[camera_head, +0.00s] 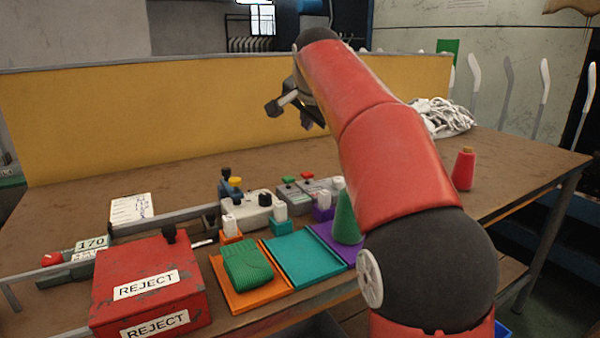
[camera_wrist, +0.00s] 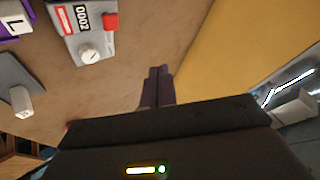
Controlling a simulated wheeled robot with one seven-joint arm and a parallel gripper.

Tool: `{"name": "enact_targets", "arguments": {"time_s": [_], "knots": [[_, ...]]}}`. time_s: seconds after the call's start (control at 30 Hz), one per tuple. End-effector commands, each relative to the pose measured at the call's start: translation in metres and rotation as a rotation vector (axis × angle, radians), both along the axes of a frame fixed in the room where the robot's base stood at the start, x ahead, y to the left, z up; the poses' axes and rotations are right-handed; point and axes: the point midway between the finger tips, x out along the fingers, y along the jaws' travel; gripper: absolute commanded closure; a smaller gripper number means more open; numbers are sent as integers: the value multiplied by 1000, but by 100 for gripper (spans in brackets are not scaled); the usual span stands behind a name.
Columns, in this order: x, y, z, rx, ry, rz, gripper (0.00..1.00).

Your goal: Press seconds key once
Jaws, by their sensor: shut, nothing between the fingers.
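No key that I can read as "seconds" shows in either view. Small grey control boxes stand at the back middle of the table, one with a green button (camera_head: 288,180) and one with a red button (camera_head: 307,176). A blue unit with a yellow knob (camera_head: 235,182) stands left of them. In the wrist view a grey box with a red button (camera_wrist: 110,21), a white dial and an upside-down number label lies at upper left. My gripper (camera_head: 273,108) is raised above the table before the yellow panel. Its fingers (camera_wrist: 159,70) are together and empty, apart from every button.
A red REJECT box (camera_head: 150,275) and a counter reading 170 (camera_head: 90,244) stand at left. A folded green sock (camera_head: 246,264) lies on an orange tray beside a teal tray (camera_head: 303,258). A green cone (camera_head: 346,220) stands near my arm. The yellow panel (camera_head: 150,115) closes the back.

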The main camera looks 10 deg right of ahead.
Motion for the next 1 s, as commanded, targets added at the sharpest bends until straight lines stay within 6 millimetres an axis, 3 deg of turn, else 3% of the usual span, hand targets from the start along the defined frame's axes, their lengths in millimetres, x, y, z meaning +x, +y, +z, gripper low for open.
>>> {"name": "enact_targets", "arguments": {"time_s": [0.43,0.8,1.0], "knots": [[-1,0,-12,-1,2,1,100],[0,0,-67,0,1,1,100],[-1,0,-86,-1,1,2,100]]}}
